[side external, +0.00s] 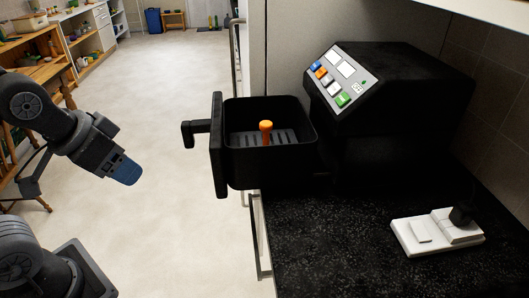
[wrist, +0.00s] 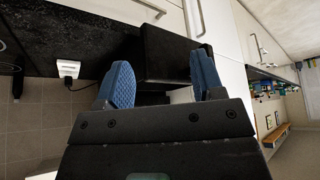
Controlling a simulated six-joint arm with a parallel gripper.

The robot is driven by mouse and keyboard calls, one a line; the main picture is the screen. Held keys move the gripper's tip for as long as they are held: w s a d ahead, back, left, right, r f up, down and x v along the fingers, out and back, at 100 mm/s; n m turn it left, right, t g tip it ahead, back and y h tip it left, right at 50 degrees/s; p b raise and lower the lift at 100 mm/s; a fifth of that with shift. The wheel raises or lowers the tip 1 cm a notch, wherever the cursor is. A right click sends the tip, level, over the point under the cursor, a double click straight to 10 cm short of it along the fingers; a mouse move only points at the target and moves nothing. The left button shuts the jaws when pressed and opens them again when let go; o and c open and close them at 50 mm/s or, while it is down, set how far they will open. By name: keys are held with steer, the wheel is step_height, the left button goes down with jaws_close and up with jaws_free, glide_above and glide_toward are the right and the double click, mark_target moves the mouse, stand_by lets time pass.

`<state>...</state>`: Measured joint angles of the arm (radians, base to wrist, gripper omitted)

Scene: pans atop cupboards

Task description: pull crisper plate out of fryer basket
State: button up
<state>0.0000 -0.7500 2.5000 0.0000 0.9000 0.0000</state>
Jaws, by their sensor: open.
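The black fryer basket (side external: 267,170) is pulled out of the air fryer and juts past the counter's left edge, its handle (side external: 197,130) pointing left. The dark slotted crisper plate (side external: 283,139) lies inside the basket, with an orange knob (side external: 266,130) standing up from its middle. My gripper (side external: 126,172) is to the left of the handle, over the floor and apart from the basket. In the wrist view my gripper (wrist: 162,85) shows two blue fingers spread wide with nothing between them. A black boxy shape, likely the basket (wrist: 165,55), is beyond the fingers; the plate is hidden there.
The air fryer body (side external: 400,90) with coloured buttons stands on the dark speckled counter (side external: 350,240). A white socket block with a black plug (side external: 438,232) sits at the counter's right. White cupboards (wrist: 235,30) are beside the basket. Open floor lies left of the handle.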

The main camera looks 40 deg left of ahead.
steer(key=shift+o, duration=0.3)
stand_by(0.4)
steer(key=w+r+m+g, duration=0.1)
steer(key=w+r+m, duration=0.5)
steer(key=w, duration=0.3)
steer(key=m+g+y, duration=0.2)
steer(key=m+y, duration=0.2)
steer(key=m, duration=1.4)
glide_above(266, 123)
steer(key=s+d, duration=0.2)
steer(key=d, duration=0.2)
step_height(266, 123, down, 3)
steer(key=x, duration=0.8)
steer(key=shift+s+x, duration=0.2)
steer(key=shift+x, duration=2.45)
steer(key=shift+a, duration=0.1)
steer(key=shift+c, duration=0.3)
